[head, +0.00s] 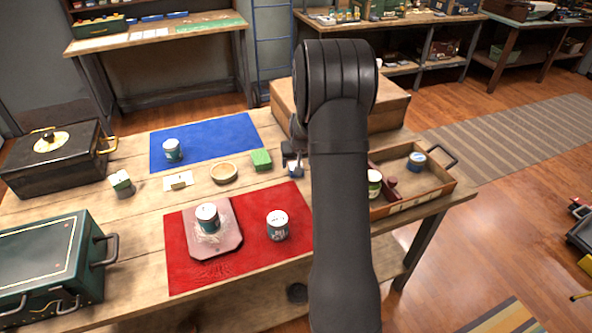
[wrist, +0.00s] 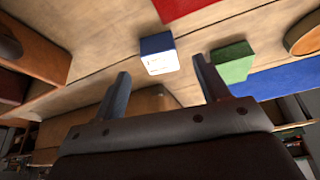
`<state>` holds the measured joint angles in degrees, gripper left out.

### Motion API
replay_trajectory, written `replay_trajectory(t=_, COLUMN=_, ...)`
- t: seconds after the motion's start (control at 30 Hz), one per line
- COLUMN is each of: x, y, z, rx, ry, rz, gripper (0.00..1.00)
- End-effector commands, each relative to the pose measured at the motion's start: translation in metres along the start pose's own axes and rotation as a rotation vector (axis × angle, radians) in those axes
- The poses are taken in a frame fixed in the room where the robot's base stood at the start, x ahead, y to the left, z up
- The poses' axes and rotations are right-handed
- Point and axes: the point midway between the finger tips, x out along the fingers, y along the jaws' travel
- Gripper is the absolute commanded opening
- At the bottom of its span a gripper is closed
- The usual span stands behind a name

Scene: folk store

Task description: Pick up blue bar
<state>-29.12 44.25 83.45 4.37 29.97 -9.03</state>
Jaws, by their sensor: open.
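The blue bar (wrist: 157,44) is a small block with a blue top and a pale side with faint marks. In the wrist view it stands on the wooden table, beyond and between the two fingertips. In the head view the blue bar (head: 296,171) shows just below my gripper (head: 291,155), partly hidden by my arm. My gripper, also in the wrist view (wrist: 160,67), is open and empty, with its fingers apart. I cannot tell its exact height above the bar.
A green block (head: 261,160) stands left of the bar, with a round wooden dish (head: 224,173) beyond it. A wooden tray (head: 440,187) with cans is at the right. A red mat (head: 255,250) carries a board and cans. A cardboard-coloured box (head: 392,107) stands behind my arm.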

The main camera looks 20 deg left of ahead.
Motion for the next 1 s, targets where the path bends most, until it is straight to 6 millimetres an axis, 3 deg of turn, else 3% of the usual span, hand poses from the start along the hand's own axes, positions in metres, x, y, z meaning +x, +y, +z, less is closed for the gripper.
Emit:
replay_trajectory(t=0.23, x=0.015, y=0.0, z=-0.003, rx=0.0, ry=-0.001, rz=0.0, gripper=0.68)
replay_trajectory(t=0.53, x=0.051, y=0.0, z=-0.01, rx=0.0, ry=-0.001, rz=0.0, gripper=0.68)
replay_trajectory(t=0.87, x=0.057, y=0.001, z=-0.01, rx=0.0, ry=0.001, rz=0.0, gripper=0.68)
replay_trajectory(t=1.0, x=0.057, y=0.001, z=-0.01, rx=0.0, ry=0.001, rz=0.0, gripper=0.45)
